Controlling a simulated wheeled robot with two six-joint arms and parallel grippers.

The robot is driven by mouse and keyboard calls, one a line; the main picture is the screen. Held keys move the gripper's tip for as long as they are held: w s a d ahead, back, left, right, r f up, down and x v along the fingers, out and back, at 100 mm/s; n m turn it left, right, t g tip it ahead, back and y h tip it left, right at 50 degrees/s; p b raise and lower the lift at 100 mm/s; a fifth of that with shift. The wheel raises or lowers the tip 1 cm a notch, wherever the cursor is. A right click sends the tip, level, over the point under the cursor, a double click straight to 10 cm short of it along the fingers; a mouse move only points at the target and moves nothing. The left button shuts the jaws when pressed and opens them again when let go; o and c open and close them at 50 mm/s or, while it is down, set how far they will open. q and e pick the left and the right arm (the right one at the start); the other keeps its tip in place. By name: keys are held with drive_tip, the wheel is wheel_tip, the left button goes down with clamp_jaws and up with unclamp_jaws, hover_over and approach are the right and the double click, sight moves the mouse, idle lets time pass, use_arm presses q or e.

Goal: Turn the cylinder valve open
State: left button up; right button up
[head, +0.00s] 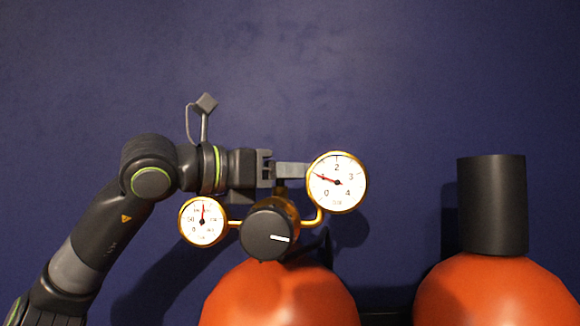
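An orange cylinder (280,296) stands at the bottom centre, with a brass regulator above it. The regulator has a small gauge (202,221) on the left, a larger gauge (337,183) on the upper right and a black knob (268,234) with a white mark in front. The cylinder valve's handle cannot be made out clearly; the regulator covers that area. My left gripper (292,170) reaches in from the left above the knob. Its grey finger runs right to the larger gauge, where its tip is hidden. Its opening cannot be judged. My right gripper is out of view.
A second orange cylinder (493,292) with a black cap (492,205) stands at the right. A dark blue wall (430,80) lies close behind. The space above the gauges and between the larger gauge and the black cap looks clear.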

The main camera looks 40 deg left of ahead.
use_arm(q)
drive_tip(key=o, duration=1)
drive_tip(key=shift+c, duration=0.2)
drive_tip(key=shift+r, duration=0.15)
wheel_tip(320, 180, up, 9)
drive_tip(key=p, duration=0.7)
drive_tip(key=shift+f, duration=0.2)
drive_tip(key=shift+r, duration=0.55)
